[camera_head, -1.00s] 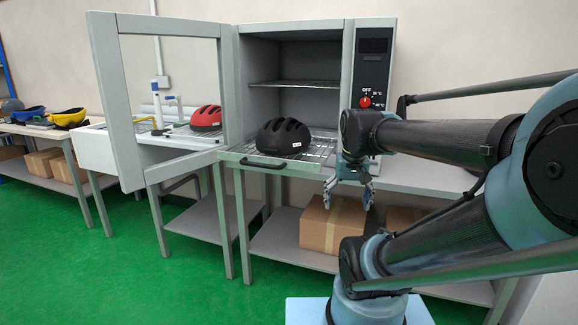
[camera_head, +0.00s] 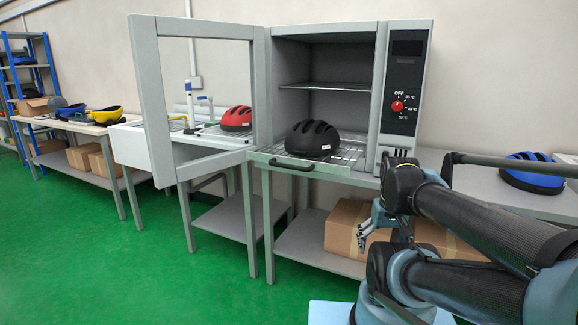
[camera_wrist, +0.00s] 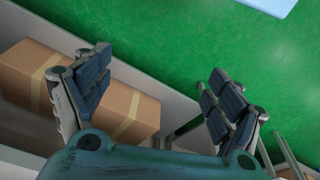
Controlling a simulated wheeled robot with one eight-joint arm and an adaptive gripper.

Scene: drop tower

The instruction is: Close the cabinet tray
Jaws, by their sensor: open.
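The cabinet (camera_head: 330,62) is grey, and its framed door (camera_head: 152,100) stands swung open to the left. The wire tray (camera_head: 345,157) is pulled out of the cabinet's lower part, with a dark handle (camera_head: 291,166) on its front edge. A black helmet (camera_head: 312,139) rests on the tray. My gripper (camera_head: 366,233) is low and right of the tray, in front of the lower shelf, apart from the tray and handle. In the wrist view my gripper (camera_wrist: 155,92) has its fingers spread wide with nothing between them. The tray is not in the wrist view.
A cardboard box (camera_head: 345,222) sits on the lower shelf behind my gripper. A blue helmet (camera_head: 532,172) is on the bench at right. A red helmet (camera_head: 237,118) stands on a bench behind the door. The green floor (camera_head: 150,265) in front is clear.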

